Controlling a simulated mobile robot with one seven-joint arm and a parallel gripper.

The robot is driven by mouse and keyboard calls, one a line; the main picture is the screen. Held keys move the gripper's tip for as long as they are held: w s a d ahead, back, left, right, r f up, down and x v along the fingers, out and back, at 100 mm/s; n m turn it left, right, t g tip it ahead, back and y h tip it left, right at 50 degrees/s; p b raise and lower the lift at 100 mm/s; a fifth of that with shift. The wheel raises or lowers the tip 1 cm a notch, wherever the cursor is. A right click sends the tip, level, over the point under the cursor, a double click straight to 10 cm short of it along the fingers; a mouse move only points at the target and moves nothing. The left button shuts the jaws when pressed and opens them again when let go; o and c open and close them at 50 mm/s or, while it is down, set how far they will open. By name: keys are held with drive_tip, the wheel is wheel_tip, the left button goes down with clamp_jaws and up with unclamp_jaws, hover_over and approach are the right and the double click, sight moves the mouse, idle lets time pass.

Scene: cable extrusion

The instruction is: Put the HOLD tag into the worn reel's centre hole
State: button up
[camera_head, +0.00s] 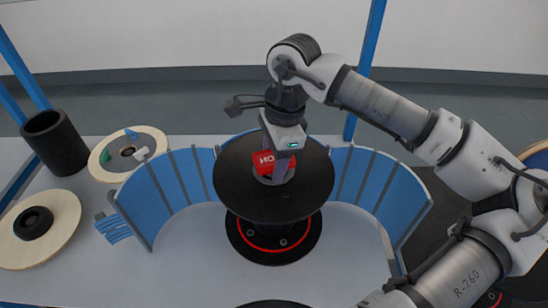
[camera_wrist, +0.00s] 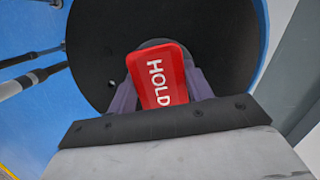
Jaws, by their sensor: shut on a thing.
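My gripper (camera_head: 277,165) is shut on the red HOLD tag (camera_head: 264,162), over the middle of a large black reel (camera_head: 236,190). In the wrist view the tag (camera_wrist: 156,80) sits between the two fingers, its white lettering facing the camera. Behind it is the black flange (camera_wrist: 215,40) with a grey round hub (camera_wrist: 153,43) at its centre. The tag and fingers hide most of the hub and any hole there. I cannot tell whether the tag's lower end touches or enters it. No marking shows which reel is the worn one.
A blue slatted guard (camera_head: 168,195) curves around the black reel. On the left stand a black cylinder (camera_head: 54,143), a pale reel with a black hub (camera_head: 63,237) and another pale reel (camera_head: 104,160) carrying small pieces. Blue strips (camera_head: 113,228) lie beside the guard.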

drive_tip(key=shift+a+f, duration=0.1)
drive_tip(key=shift+f, duration=0.05)
idle(0.8)
drive_tip(key=shift+r+p, duration=0.3)
drive_tip(key=shift+r, duration=0.15)
idle(0.9)
drive_tip(key=shift+s+f+b, duration=0.15)
drive_tip(key=shift+f+b, duration=0.8)
drive_tip(key=shift+b, duration=0.3)
drive_tip(key=shift+r+p, duration=0.3)
drive_tip(key=shift+r, duration=0.15)
drive_tip(key=shift+r, duration=0.25)
drive_tip(key=shift+w+r, duration=0.2)
idle(0.9)
